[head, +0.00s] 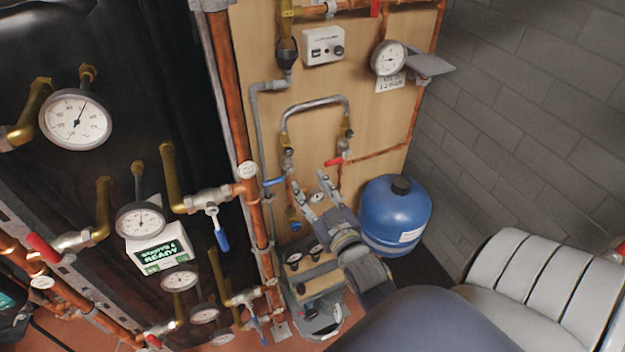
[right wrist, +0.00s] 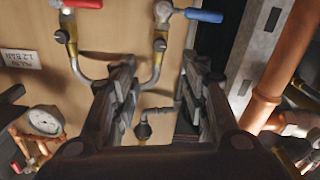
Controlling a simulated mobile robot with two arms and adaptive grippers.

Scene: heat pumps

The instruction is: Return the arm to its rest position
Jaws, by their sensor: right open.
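My right gripper (head: 310,183) is in front of the wooden panel (head: 385,110), low down, with its fingers pointing up the picture toward the pipework. Its fingers are spread and empty. In the right wrist view the open right gripper (right wrist: 160,68) has one finger on each side of the picture's middle, with the bent silver pipe (right wrist: 152,82) passing behind and between them. The blue valve handle (head: 275,182) and red valve handle (head: 334,161) are close to the fingertips in the head view; I cannot tell whether anything touches. My left gripper is not in view.
A blue tank (head: 395,222) stands right of my right gripper. A small shelf (head: 430,64) juts from the panel's upper right. Copper pipes, gauges (head: 76,119) and valves crowd the left. The grey brick wall (head: 530,90) bounds the right.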

